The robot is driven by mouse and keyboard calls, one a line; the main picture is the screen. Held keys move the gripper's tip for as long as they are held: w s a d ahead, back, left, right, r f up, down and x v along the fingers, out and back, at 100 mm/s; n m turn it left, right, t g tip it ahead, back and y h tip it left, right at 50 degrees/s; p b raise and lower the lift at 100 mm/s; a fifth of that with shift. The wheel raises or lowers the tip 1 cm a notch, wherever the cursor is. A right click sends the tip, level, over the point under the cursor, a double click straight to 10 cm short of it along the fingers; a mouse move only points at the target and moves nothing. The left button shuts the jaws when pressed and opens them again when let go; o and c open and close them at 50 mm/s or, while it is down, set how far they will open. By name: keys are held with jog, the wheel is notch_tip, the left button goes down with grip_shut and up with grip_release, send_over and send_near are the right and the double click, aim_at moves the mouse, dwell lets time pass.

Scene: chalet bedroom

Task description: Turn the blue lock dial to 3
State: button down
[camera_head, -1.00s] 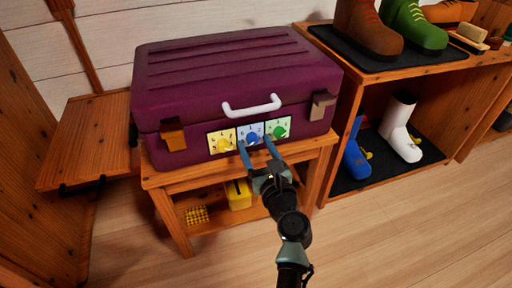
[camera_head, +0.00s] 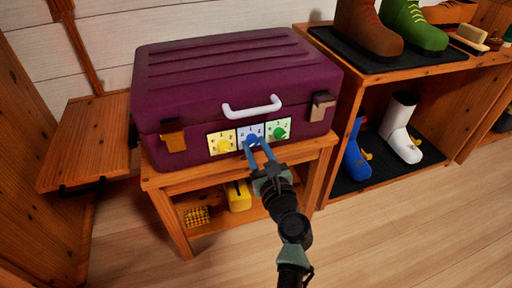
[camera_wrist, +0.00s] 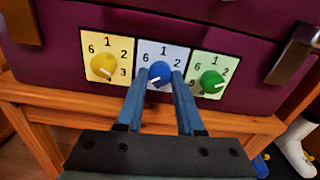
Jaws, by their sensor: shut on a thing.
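The blue lock dial (camera_wrist: 160,73) is the middle one of three dials on the suitcase (camera_head: 230,85) front. Its pale panel shows 1 at top, 2 at right and 6 at left; the fingers hide the lower numbers. A white mark on the dial points to the lower left. My gripper (camera_wrist: 162,78) is shut on the blue dial, one blue finger on each side. In the head view my gripper (camera_head: 256,141) reaches the dial from the front right, and the fingers hide part of it.
The yellow dial (camera_wrist: 105,66) is left of the blue one and the green dial (camera_wrist: 211,82) is close on the right. A white handle (camera_head: 252,108) sticks out above. The suitcase stands on a wooden stand (camera_head: 165,180). A shoe shelf (camera_head: 345,100) is at right.

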jog(key=n+b, duration=0.1)
jog(key=n, duration=0.5)
jog(key=shift+f+b, duration=0.15)
jog(key=shift+b, duration=0.15)
jog(key=n+b, duration=0.2)
jog(key=n, duration=0.3)
jog(key=shift+d, duration=0.1)
jog(key=n+b, duration=0.3)
jog(key=n, duration=0.3)
jog(key=shift+n, duration=0.3)
jog(key=shift+r+n+b, duration=0.2)
jog(key=shift+n+b, duration=1)
jog(key=shift+n, duration=1.4)
jog(key=c, duration=0.5)
grip_release()
jog(key=shift+c, duration=0.2)
